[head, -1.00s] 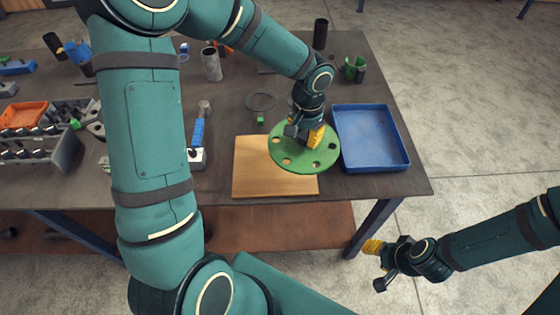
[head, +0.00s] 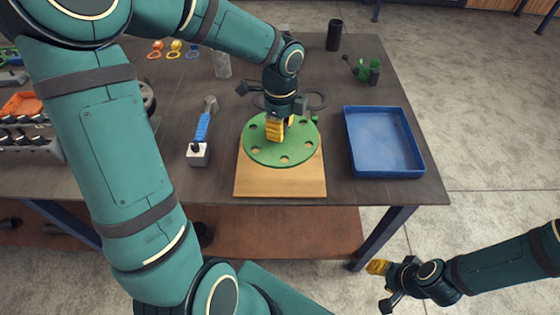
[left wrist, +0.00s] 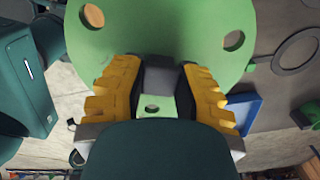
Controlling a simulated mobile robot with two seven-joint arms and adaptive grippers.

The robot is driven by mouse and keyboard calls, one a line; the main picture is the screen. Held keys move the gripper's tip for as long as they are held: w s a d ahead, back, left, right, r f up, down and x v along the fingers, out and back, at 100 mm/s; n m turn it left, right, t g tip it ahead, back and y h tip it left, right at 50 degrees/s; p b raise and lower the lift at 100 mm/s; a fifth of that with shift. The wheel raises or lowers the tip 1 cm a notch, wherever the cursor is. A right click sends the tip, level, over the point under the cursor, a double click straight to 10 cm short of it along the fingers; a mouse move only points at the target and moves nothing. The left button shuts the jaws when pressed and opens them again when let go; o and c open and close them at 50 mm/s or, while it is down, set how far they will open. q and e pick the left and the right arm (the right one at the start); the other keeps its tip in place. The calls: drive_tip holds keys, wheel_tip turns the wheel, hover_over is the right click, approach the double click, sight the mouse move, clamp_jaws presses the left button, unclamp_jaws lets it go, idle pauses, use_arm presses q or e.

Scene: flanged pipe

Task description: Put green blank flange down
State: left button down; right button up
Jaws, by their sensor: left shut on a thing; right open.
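The green blank flange (head: 271,155) is a round disc with several bolt holes. In the head view it is over the back part of the wooden board (head: 280,187); I cannot tell whether it touches the board. My left gripper (head: 277,128) is above the disc, shut on its raised middle part. In the left wrist view the disc (left wrist: 165,30) fills the upper middle, with the yellow fingers of my left gripper (left wrist: 155,100) either side of a small green part. My right gripper (head: 380,285) is open and empty, beyond the table's front right edge.
A blue tray (head: 350,140) stands right of the board. A dark ring (head: 318,101) lies behind the disc. A black cylinder (head: 334,35) and a green item (head: 369,70) stand at the back.

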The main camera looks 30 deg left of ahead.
use_arm(q)
wheel_tip(320, 180, down, 10)
drive_tip(key=b, duration=0.3)
drive_tip(key=shift+r, duration=0.2)
drive_tip(key=c, duration=1.1)
unclamp_jaws()
drive_tip(key=shift+f, duration=0.2)
drive_tip(key=o, duration=0.3)
drive_tip(key=shift+r, duration=0.15)
